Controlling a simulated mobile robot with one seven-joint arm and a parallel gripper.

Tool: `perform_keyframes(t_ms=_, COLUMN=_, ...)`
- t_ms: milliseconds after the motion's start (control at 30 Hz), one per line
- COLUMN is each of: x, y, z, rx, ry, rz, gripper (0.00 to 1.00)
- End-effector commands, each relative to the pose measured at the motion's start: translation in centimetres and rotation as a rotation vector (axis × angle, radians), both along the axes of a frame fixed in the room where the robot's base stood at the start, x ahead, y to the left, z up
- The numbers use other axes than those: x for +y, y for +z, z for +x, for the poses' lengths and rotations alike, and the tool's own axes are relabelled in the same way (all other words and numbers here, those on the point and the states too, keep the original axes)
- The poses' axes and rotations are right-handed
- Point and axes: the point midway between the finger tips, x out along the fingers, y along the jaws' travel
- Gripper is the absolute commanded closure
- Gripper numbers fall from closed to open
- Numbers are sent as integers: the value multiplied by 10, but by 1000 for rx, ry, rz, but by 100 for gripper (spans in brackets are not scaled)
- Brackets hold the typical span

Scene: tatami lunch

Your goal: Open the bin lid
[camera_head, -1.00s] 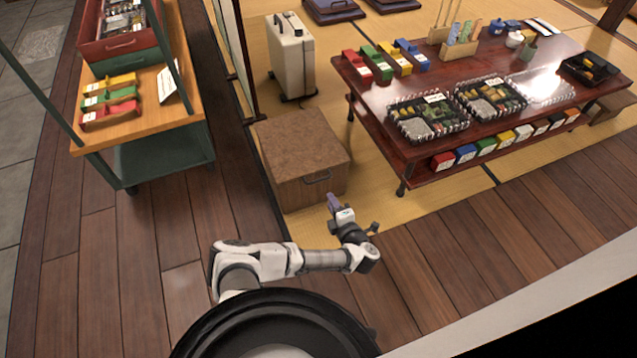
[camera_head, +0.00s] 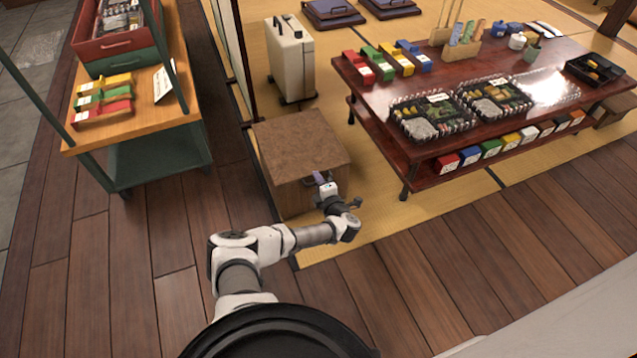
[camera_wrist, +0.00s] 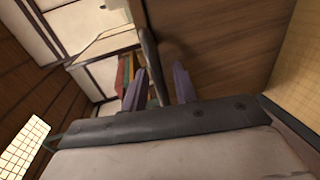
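The bin is a low brown box with a speckled brown lid (camera_head: 300,140) and wood-grain sides (camera_head: 288,198). Its lid is down. The bin's front also shows in the wrist view (camera_wrist: 220,45). A dark bar handle (camera_wrist: 149,50) stands out from that front. My gripper (camera_head: 320,178) is at the bin's front, by the handle, which it mostly hides in the head view. In the wrist view my gripper (camera_wrist: 160,80) has its two purple fingers apart, with the handle bar running between them. I cannot tell whether either finger touches the bar.
A low dark red table (camera_head: 440,168) with bento trays and small boxes stands to the right. A green cart (camera_head: 150,160) stands to the left. A cream suitcase (camera_head: 291,65) is behind the bin. The wooden floor in front is clear.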

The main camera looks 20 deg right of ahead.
Motion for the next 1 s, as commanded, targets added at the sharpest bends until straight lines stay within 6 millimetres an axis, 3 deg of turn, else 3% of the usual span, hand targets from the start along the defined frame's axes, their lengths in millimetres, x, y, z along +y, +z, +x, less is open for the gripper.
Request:
perform_keyframes(t_ms=33, x=0, y=0, z=0, rx=0, ry=0, rz=0, gripper=72)
perform_keyframes(t_ms=267, x=0, y=-1, z=-1, rx=2, ry=0, rz=0, gripper=100)
perform_keyframes(t_ms=667, x=0, y=4, z=-2, rx=7, ry=0, rz=0, gripper=100)
perform_keyframes(t_ms=833, x=0, y=19, z=-2, rx=6, ry=0, rz=1, gripper=100)
perform_keyframes(t_ms=1000, x=0, y=47, z=-1, rx=5, ry=0, rz=1, gripper=100)
